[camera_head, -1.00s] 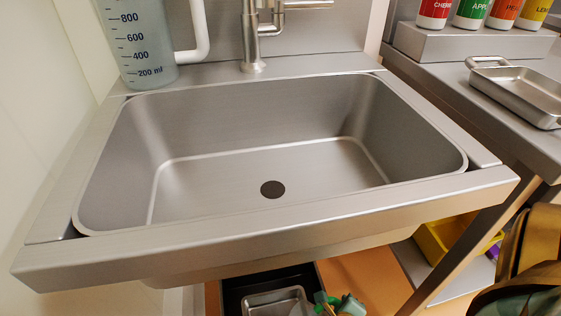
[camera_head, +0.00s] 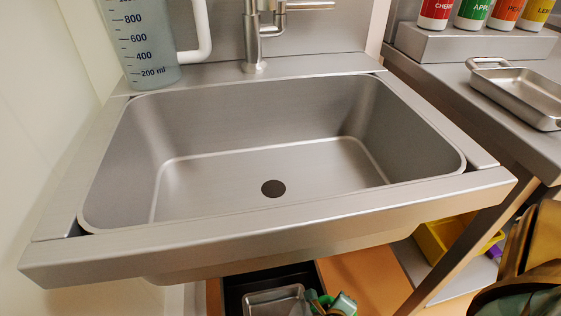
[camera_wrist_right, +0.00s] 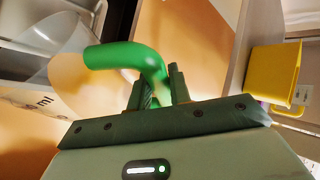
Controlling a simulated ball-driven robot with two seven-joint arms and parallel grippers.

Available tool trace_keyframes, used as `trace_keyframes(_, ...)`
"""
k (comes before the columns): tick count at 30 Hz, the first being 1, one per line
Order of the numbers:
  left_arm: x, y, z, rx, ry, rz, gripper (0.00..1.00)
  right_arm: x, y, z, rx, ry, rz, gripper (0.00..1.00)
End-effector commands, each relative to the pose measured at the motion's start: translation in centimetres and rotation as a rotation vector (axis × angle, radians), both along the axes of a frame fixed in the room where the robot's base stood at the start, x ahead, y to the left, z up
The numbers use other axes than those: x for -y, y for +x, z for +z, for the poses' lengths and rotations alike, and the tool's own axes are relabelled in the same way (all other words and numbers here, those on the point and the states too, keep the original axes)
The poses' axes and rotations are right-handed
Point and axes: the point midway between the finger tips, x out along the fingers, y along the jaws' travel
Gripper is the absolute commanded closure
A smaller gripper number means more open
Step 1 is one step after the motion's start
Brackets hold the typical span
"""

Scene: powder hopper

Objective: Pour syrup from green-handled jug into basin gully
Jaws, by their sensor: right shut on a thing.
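The basin (camera_head: 200,222) is a steel sink with a dark round drain (camera_head: 273,188), and it looks empty. In the right wrist view my right gripper (camera_wrist_right: 158,88) is shut on the bright green handle (camera_wrist_right: 125,56) of a clear jug (camera_wrist_right: 62,72). The jug's dark markings partly show; I cannot make out the syrup inside it. In the head view only a bit of the green handle (camera_head: 322,300) and my right gripper (camera_head: 342,304) shows at the bottom edge, low in front of the basin. My left gripper is out of view.
A white-handled measuring jug (camera_head: 145,45) stands behind the basin at left, beside the tap (camera_head: 253,45). Syrup bottles (camera_head: 473,12) and a steel tray (camera_head: 515,95) are on the right counter. Below are a small steel pan (camera_head: 273,302) and a yellow bin (camera_head: 440,240).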

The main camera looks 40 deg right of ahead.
Motion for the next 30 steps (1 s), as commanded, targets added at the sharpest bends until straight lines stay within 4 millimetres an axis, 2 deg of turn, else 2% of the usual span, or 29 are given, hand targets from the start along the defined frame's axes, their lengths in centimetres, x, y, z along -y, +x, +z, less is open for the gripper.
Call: trace_keyframes(30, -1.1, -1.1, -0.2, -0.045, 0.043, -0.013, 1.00, -0.5, 1.0, 0.1, -0.098, -0.053, 0.000, 1.00)
